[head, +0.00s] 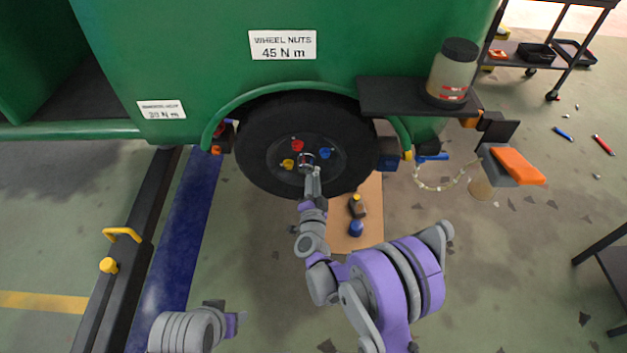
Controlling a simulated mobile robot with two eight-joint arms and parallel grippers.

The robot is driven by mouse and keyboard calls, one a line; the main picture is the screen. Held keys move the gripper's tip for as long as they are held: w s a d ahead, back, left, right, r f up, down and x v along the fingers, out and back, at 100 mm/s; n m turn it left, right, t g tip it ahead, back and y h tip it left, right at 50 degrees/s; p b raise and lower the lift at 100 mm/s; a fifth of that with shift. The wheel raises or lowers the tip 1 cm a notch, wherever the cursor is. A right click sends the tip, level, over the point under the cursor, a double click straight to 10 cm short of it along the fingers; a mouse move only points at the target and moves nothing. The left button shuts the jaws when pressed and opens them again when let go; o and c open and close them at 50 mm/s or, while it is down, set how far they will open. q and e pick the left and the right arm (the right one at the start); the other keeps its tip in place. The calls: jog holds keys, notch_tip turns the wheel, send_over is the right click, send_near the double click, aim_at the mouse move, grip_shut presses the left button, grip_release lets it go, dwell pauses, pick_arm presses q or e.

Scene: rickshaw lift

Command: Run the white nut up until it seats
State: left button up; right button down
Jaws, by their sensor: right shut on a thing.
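The wheel (262,128) is a black tyre with a dark hub under the green vehicle body. A red nut (297,145), a blue nut (323,153) and a yellow nut (287,163) sit around the hub centre. My right gripper (313,174) reaches up to the lower part of the hub and is shut at the white nut's place; its fingers hide most of that nut. I cannot tell whether the nut touches the wheel face. My left arm shows at the bottom left, away from the wheel; its gripper (238,322) is only partly seen and its jaws are unclear.
A sign (282,45) reads wheel nuts 45 N m. A dark shelf (395,97) right of the wheel holds a jar (452,75). A tan board (362,215) with small items lies below the wheel. A dark rail (135,260) runs at left.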

jog(key=m, duration=0.4)
jog(key=shift+m+b, duration=0.3)
jog(key=shift+m, duration=0.1)
dwell(0.5)
jog(key=c, duration=0.7)
grip_release()
jog(key=shift+r, duration=0.1)
